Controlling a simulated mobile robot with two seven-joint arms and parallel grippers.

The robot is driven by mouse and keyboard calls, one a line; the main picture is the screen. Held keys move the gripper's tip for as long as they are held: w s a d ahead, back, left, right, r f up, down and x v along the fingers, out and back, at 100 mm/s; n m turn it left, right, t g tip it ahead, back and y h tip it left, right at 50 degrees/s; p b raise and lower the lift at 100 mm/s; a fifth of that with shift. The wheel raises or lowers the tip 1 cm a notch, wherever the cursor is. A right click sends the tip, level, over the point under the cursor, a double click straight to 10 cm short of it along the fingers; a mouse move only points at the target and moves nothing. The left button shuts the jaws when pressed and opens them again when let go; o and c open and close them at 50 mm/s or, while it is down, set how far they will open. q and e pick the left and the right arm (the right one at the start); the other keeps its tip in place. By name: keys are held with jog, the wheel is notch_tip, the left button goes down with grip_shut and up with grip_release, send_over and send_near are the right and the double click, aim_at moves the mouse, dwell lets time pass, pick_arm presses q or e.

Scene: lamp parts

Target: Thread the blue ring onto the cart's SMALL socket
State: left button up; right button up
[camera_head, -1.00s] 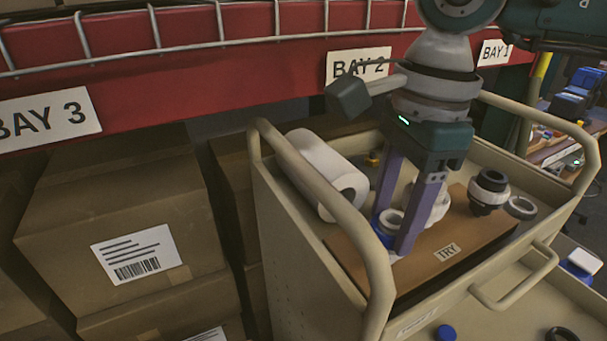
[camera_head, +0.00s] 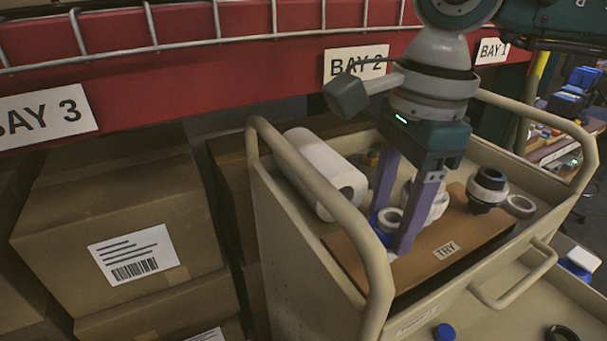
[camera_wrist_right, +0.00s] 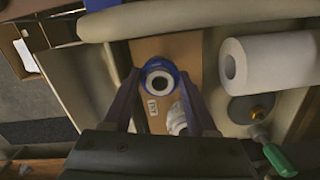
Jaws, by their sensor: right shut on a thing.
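The blue ring (camera_head: 380,231) is between the fingers of my right gripper (camera_head: 391,230), low over the brown TRY board (camera_head: 462,233) on the cart (camera_head: 268,180). A white round socket (camera_head: 391,215) shows inside the ring, its top rim above the blue. In the right wrist view the blue ring (camera_wrist_right: 154,65) encircles the white socket (camera_wrist_right: 160,82), with my right gripper's fingers (camera_wrist_right: 158,92) on both sides. The front finger hides part of the ring, and I cannot tell whether it rests on the board. My left gripper is not in view.
A larger white part (camera_head: 438,203) stands behind the front finger. A black socket with a white band (camera_head: 487,188) and a grey ring (camera_head: 519,206) are to the right. A white paper roll (camera_head: 322,172) lies at the left. The cart's handle rail (camera_head: 372,262) is in front.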

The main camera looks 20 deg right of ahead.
grip_shut()
jog(key=shift+d+f, duration=0.1)
jog(key=shift+f, duration=0.15)
dwell(0.7)
jog(key=m, duration=0.4)
jog(key=shift+m, duration=0.4)
jog(key=shift+f+m, duration=0.1)
jog(key=shift+m, duration=1)
jog(key=m+p, duration=0.1)
jog(key=m, duration=0.3)
jog(key=shift+t+h, duration=0.3)
jog(key=m, duration=0.2)
jog(key=shift+m+p, duration=0.3)
jog(key=shift+m, duration=0.1)
